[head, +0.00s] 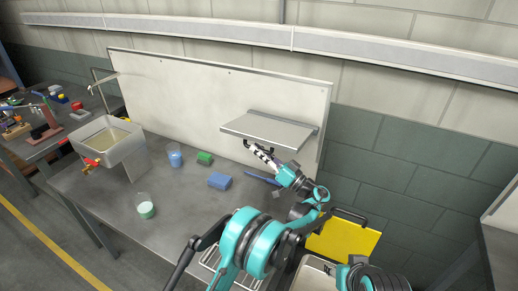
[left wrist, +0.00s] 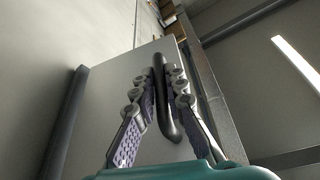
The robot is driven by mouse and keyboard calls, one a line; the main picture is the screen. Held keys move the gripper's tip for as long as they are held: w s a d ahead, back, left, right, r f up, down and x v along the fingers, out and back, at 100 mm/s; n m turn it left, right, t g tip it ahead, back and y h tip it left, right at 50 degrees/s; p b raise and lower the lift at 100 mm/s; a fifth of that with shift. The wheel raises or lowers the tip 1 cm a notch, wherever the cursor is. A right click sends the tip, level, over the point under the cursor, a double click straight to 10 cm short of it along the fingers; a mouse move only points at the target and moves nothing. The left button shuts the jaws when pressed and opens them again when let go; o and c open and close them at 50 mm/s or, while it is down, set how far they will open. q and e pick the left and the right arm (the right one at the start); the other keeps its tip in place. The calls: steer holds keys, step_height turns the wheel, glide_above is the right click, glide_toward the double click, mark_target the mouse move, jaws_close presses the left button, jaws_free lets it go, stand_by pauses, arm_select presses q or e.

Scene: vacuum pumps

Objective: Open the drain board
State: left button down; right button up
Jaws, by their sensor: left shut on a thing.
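The drain board (head: 266,130) is a flat grey metal plate that sticks out from the white wall panel above the right part of the bench. It also shows in the left wrist view (left wrist: 120,68). A dark bar handle (left wrist: 160,95) is on it. My left gripper (head: 257,151) is at the board's front edge, shut on this handle, with the bar between its fingers in the left wrist view (left wrist: 157,85). The fingers hide part of the handle in the head view. My right gripper is not in view.
On the grey bench (head: 110,198) stand a metal sink (head: 108,140), a blue cup (head: 175,156), a cup of pale green liquid (head: 146,207), a green sponge (head: 205,158) and a blue sponge (head: 219,180). A yellow panel (head: 342,243) with a black handle is at the right.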

mark_target(264, 137)
arm_select(q)
steer(key=shift+w+d+f+b, duration=0.1)
steer(key=shift+w+f+b, duration=0.1)
steer(key=shift+f+b, duration=0.55)
steer(key=shift+w+d+f+b, duration=0.1)
steer(key=shift+w+f+b, duration=0.1)
steer(key=shift+f, duration=0.9)
steer(key=c, duration=1.8)
jaws_free()
steer(key=shift+o, duration=1.2)
steer(key=shift+w, duration=0.2)
steer(key=shift+s, duration=0.1)
step_height(264, 137, up, 10)
